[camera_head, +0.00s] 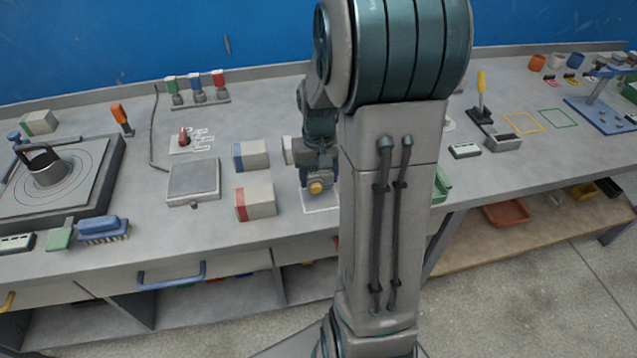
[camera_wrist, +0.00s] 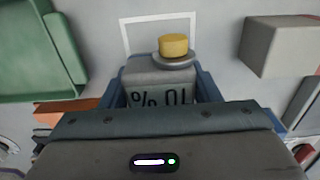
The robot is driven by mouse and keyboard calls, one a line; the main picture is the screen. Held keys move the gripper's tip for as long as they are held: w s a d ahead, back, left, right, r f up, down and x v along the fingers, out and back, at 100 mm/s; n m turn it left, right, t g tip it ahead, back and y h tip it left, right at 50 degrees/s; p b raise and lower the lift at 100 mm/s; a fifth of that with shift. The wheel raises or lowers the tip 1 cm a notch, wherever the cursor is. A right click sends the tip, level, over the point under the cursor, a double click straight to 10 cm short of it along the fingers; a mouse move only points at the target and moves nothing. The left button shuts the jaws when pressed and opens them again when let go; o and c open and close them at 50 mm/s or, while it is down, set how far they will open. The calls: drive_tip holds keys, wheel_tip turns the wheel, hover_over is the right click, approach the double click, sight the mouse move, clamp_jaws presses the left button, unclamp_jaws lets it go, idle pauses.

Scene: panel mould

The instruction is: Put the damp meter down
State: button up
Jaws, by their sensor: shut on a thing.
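The damp meter (camera_wrist: 150,76) is a grey block with a yellow knob and dark "% 01"-like lettering in the wrist view. In the head view only its yellow knob end (camera_head: 316,187) shows clearly. My gripper (camera_wrist: 163,92) is shut on it, with a blue finger on either side. A white square outline (camera_head: 320,209) is marked on the bench under or just beside the meter. In the wrist view the outline (camera_wrist: 127,38) shows beyond the knob. My arm hides much of this area, and I cannot tell whether the meter touches the bench.
Pale boxes with a blue end (camera_head: 252,155) and a red end (camera_head: 257,201) stand left of my gripper. A green tray (camera_wrist: 78,60) lies on the other side, partly behind my arm in the head view (camera_head: 442,186). A square scale (camera_head: 193,180) stands further left.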

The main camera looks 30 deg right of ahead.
sight(319, 185)
drive_tip(key=shift+f, duration=1.6)
drive_tip(key=shift+f, duration=0.15)
drive_tip(key=o, duration=1.3)
drive_tip(key=shift+o, duration=0.2)
